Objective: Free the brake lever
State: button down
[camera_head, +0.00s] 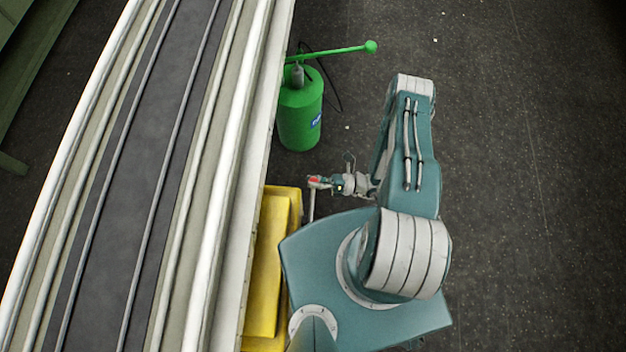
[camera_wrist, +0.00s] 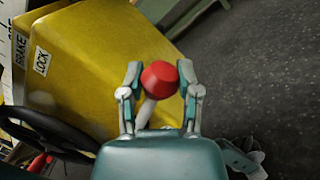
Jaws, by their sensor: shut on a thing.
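The brake lever shows in the wrist view as a red knob (camera_wrist: 159,78) on a pale rod. The rod runs down behind my gripper's body, so its lower end is hidden. My gripper (camera_wrist: 160,80) is shut on the red knob, with one finger on each side. In the head view my gripper (camera_head: 314,182) is beside the yellow box, with the red knob at its tip and a pale rod hanging below. Labels reading BRAKE (camera_wrist: 20,50) and LOCK (camera_wrist: 41,62) are at the left in the wrist view.
The yellow box (camera_head: 268,225) stands along the long grey-and-white boom (camera_head: 232,170). A green cylinder (camera_head: 300,125) with a green handle (camera_head: 340,52) stands beyond my gripper. A black wheel (camera_wrist: 45,128) is at lower left. Dark floor (camera_head: 530,180) is open at right.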

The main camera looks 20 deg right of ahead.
jog(key=shift+f, duration=0.2)
jog(key=shift+c, duration=1.5)
grip_release()
jog(key=shift+w+d, duration=0.1)
jog(key=v, duration=1.2)
